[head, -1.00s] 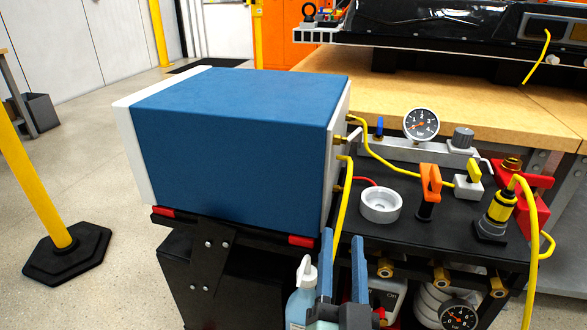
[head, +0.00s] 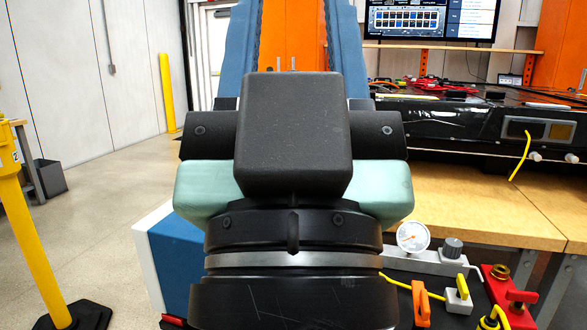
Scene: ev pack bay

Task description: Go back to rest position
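My gripper (head: 293,20) fills the middle of the head view, close to the camera and pointing up and away. Its two blue fingers stand wide apart, with only the orange cabinet showing between them. It is open and holds nothing that I can see. The fingertips are cut off or hard to make out at the top edge. My black and pale green wrist hides much of the blue box and part of the bench behind it.
The blue box (head: 178,268) with a white end stands low at left. A pressure gauge (head: 413,236), an orange valve handle (head: 420,303) and a red clamp (head: 508,300) are at lower right. A wooden bench (head: 480,205) carries a black pack (head: 450,130). A yellow post (head: 28,235) stands left.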

